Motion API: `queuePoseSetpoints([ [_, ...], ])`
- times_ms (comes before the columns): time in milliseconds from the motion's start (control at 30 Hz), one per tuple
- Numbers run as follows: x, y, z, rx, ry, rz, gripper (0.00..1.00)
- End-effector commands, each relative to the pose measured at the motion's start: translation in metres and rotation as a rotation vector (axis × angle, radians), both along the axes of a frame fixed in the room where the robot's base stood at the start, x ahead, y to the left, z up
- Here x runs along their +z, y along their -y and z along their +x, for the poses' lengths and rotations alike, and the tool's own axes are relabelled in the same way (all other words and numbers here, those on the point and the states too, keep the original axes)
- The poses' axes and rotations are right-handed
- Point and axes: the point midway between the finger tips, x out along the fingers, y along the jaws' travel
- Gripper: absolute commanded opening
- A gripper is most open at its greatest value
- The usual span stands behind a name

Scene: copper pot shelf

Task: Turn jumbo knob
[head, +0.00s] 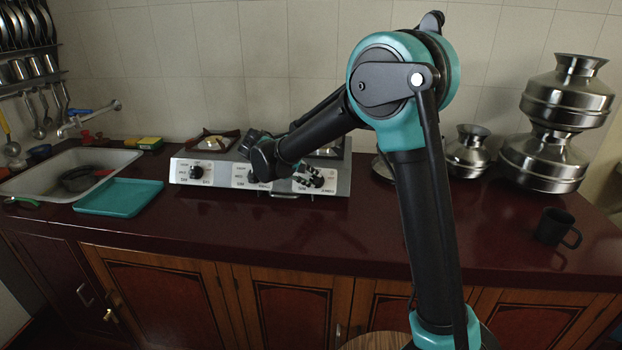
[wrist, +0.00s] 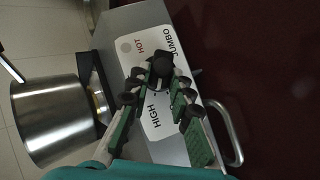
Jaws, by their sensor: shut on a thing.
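The jumbo knob (wrist: 161,66) is black and sits on the stove's white panel plate, with the words JUMBO, HIGH and HOT printed around it. My gripper (wrist: 159,82) is shut on this knob, one finger on each side of it. In the head view my gripper (head: 311,178) is at the right end of the front panel of the stove (head: 222,182). The fingers cover much of the knob there, so its pointer direction cannot be told. The left knob (head: 196,172) on the same panel is in clear view.
A metal handle (wrist: 232,140) projects from the stove front beside my gripper. A steel pot (wrist: 45,120) is near the burner. A teal tray (head: 118,197) and sink (head: 40,185) lie left. Steel vessels (head: 541,160) and a dark mug (head: 553,227) stand right.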

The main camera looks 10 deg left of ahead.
Motion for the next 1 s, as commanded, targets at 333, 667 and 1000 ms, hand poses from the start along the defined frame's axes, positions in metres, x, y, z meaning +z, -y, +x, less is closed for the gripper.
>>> queuePoseSetpoints([
  [333,0.0,0.0,0.0,0.001,0.0,0.001,0.23],
  [667,0.0,0.0,0.0,0.0,-0.001,0.001,0.41],
  [1000,0.016,-0.014,-0.013,0.004,0.0,0.001,0.41],
])
